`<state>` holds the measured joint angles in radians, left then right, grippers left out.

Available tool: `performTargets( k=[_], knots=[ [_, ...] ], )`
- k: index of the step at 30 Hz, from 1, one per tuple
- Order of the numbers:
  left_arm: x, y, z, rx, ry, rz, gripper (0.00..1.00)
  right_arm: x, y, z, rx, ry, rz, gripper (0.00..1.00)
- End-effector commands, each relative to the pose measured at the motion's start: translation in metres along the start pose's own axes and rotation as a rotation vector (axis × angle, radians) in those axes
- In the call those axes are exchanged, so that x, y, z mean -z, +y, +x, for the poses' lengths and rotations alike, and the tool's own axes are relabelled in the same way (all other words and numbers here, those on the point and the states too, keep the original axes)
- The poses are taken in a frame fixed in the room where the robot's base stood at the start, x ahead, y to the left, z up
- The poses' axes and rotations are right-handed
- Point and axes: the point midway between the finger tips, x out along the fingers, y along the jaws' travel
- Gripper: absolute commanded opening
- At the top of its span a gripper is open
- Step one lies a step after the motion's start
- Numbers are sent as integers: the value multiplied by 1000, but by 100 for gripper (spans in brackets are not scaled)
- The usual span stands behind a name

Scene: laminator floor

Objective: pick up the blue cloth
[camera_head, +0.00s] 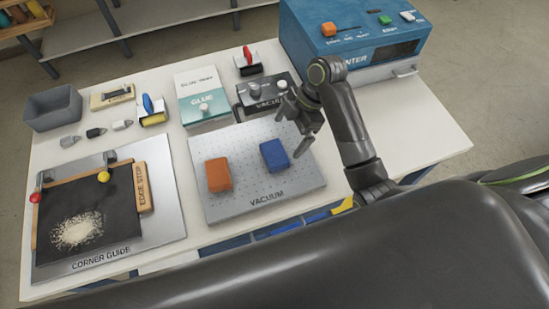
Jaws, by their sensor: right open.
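The blue cloth (274,155) looks like a folded blue block and lies on the right part of the grey perforated vacuum plate (240,204). My right gripper (291,132) is open and empty, just above and beyond the blue cloth's upper right side in the picture. Its lower finger comes close to the cloth's right edge; whether they touch I cannot tell. My left gripper is not in view.
An orange block (218,175) lies left of the cloth on the plate. A vacuum control box (263,96) and a glue box (203,105) stand behind. A blue machine (350,50) is at the back right. The corner guide board (160,228) lies left.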

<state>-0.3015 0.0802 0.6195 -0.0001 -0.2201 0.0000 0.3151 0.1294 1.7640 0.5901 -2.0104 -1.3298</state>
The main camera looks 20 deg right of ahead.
Motion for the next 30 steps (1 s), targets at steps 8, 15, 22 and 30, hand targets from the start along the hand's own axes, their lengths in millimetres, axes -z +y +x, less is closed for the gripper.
performTargets(
  k=[8,15,22,30],
  knots=[
    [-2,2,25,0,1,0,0,-1,0,30,0,1,1,100],
    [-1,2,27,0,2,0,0,2,1,45,3,3,2,100],
    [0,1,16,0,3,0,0,5,3,74,3,3,3,100],
    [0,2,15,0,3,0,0,4,4,83,-1,1,1,100]
  ],
)
